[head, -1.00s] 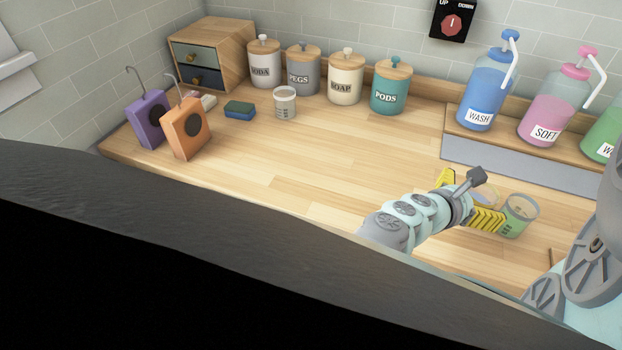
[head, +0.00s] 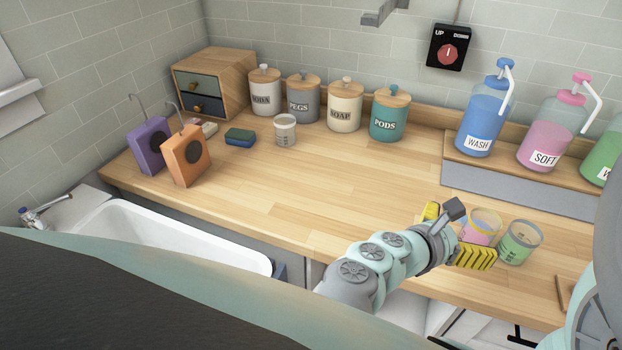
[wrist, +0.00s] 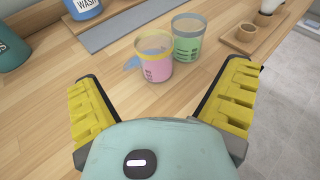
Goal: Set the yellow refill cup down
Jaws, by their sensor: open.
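The yellow refill cup (head: 481,229) has a yellow rim and pink contents. It stands upright on the wooden counter (head: 300,190), close beside a green-filled cup (head: 520,243). My gripper (head: 455,234) is open, with its yellow-padded fingers just left of the cup in the head view. In the wrist view the yellow refill cup (wrist: 156,60) stands beyond the open fingers (wrist: 160,88), and no finger visibly touches it. The green-filled cup (wrist: 187,38) is behind it to the right. One finger partly hides the cup's lower part in the head view.
A raised shelf with the wash bottle (head: 485,112) and soft bottle (head: 552,125) stands behind the cups. An empty clear cup (head: 285,130), a sponge (head: 240,137) and lidded jars are farther back. The middle counter is clear. A white sink (head: 160,235) lies at the left front.

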